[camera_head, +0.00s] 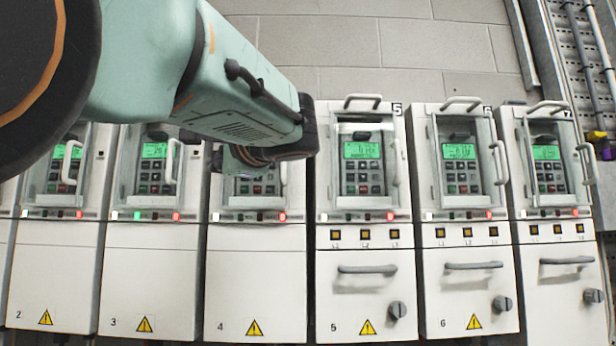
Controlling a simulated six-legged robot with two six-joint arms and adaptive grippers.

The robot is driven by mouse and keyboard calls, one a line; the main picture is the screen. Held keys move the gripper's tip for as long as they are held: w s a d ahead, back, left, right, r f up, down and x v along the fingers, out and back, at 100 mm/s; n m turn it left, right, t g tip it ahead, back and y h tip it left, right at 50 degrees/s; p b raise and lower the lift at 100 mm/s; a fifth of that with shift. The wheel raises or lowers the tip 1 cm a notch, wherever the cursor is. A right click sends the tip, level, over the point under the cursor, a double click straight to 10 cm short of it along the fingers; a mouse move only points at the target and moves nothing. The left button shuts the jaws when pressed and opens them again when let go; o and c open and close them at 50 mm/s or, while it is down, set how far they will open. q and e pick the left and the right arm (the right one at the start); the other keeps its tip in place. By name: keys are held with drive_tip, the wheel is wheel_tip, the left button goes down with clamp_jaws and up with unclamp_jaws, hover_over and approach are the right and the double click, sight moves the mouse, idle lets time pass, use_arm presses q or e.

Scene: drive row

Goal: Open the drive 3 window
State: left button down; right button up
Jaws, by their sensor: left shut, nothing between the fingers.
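The drive 3 cabinet (152,270) is white, with a "3" and a yellow warning triangle low on its front. Its clear window (133,165) looks closed over a lit green display and keypad. The upright pale window handle (171,161) is on the window's right side. My left arm comes in from the upper left, and its wrist covers the upper part of drive 4. My left gripper (230,160) is to the right of the drive 3 handle, apart from it in the picture, shut and empty. Its fingertips are mostly hidden behind the wrist. My right gripper is out of view.
Drive 2 (55,270) stands to the left, drive 4 (255,275) to the right, then drives 5 (365,285), 6 (468,290) and 7 (565,295). They have similar windows with protruding handles. A block wall is behind; a perforated cable tray (575,60) is at upper right.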

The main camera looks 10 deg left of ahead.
sight(178, 174)
use_arm(q)
drive_tip(key=p+x, duration=0.7)
drive_tip(key=x, duration=0.1)
drive_tip(key=shift+a+f+p, duration=0.25)
drive_tip(key=shift+a+p, duration=0.05)
drive_tip(key=shift+w+a, duration=0.15)
drive_tip(key=shift+a, duration=0.2)
drive_tip(key=s, duration=0.2)
drive_tip(key=shift+s+a, duration=0.15)
drive_tip(key=shift+s, duration=0.15)
drive_tip(key=shift+s+a+r, duration=0.1)
drive_tip(key=shift+s+a, duration=0.05)
drive_tip(key=shift+s, duration=0.45)
drive_tip(key=shift+a, duration=0.2)
drive_tip(key=shift+w, duration=0.15)
drive_tip(key=shift+d, duration=0.1)
